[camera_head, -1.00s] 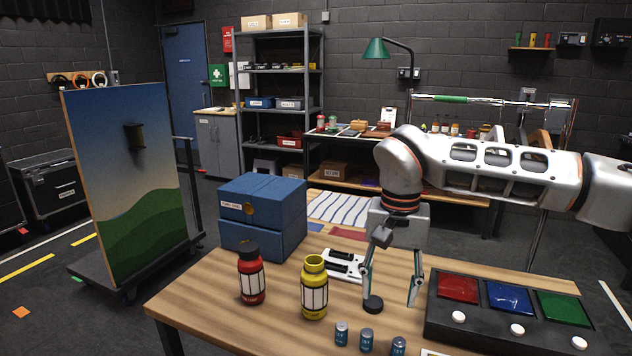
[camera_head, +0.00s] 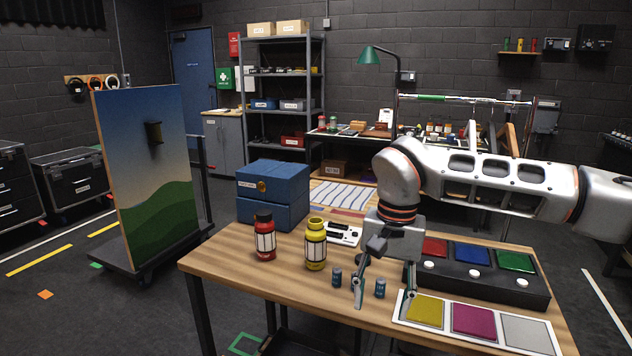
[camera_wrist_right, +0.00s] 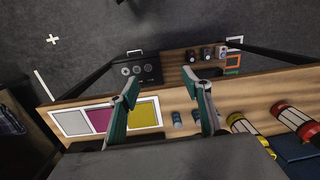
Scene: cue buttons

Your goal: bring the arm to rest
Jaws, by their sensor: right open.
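My right gripper (camera_head: 384,294) is open and empty, pointing down over the front part of the wooden table (camera_head: 230,262). Its fingers are beside the small blue cans (camera_head: 337,277) and the left end of a white board (camera_head: 401,306) with yellow, magenta and grey squares. The right wrist view also shows the open fingers (camera_wrist_right: 160,84), with nothing between them. A dark button box (camera_head: 535,291) with red, blue and green panels and white buttons (camera_head: 475,273) stands behind the board, partly hidden by my gripper. My left gripper is out of view.
A red bottle (camera_head: 264,240) and a yellow bottle (camera_head: 316,246) stand left of my gripper. A blue box (camera_head: 272,190) and a white device (camera_head: 342,234) are behind them. A painted panel (camera_head: 150,180) stands on a cart at the left. The table's left front is clear.

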